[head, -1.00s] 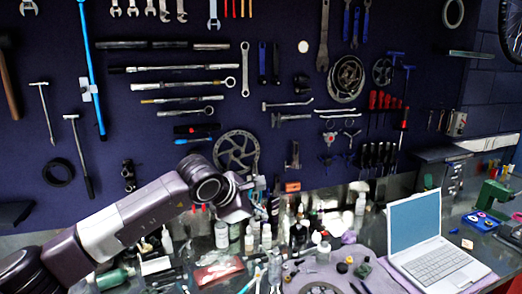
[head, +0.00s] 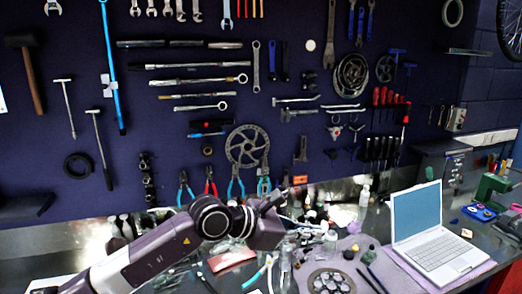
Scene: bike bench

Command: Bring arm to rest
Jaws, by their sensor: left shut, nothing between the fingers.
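My left arm (head: 150,252) comes in from the lower left, dark purple and light grey, and rises over the bench. Its wrist bends to the right, and my left gripper (head: 282,197) is at its end, above the cluttered bench and in front of the tool wall. The gripper is small here and seen from the side; it is shut and empty. The arm hides part of the bench and some bottles behind it. My right gripper is not in view.
A dark tool wall (head: 300,65) stands behind the bench, with pliers and a brake rotor (head: 246,147) hanging near the gripper. Bottles crowd the bench's back. An open laptop (head: 435,235) stands on the right, beside a tray of round parts (head: 331,282). Air above the bench looks free.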

